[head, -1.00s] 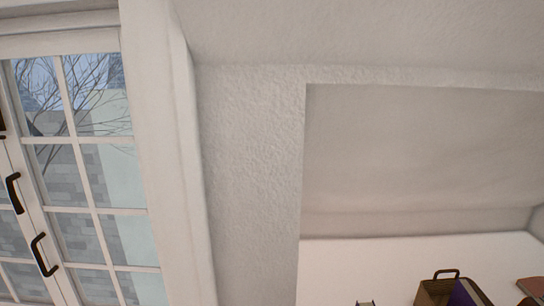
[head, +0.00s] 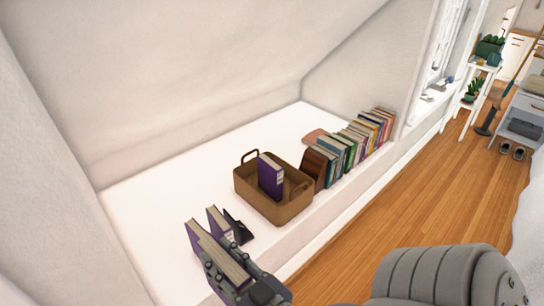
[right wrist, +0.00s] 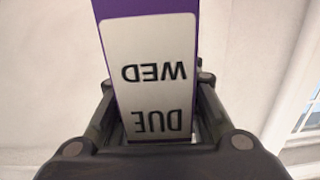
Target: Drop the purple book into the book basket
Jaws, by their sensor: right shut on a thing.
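The brown book basket (head: 286,211) stands on the white ledge in the head view. One purple book (head: 270,178) stands upright in it. My right gripper (head: 229,272) is at the lower left, apart from the basket and nearer the camera. It is shut on another purple book (head: 193,238), whose pale pages face up. In the right wrist view this book (right wrist: 105,12) rises between the fingers, with a white label reading "DUE WED" upside down. A third purple book (head: 214,222) stands behind it by a black bookend (head: 239,228). My left gripper is not in view.
A row of several colored books (head: 350,150) stands right of the basket by a dark wooden bookend (head: 313,167). The white ledge (head: 150,195) is clear behind and left of the basket. The sloped ceiling hangs low over it. Wooden floor (head: 430,190) lies to the right.

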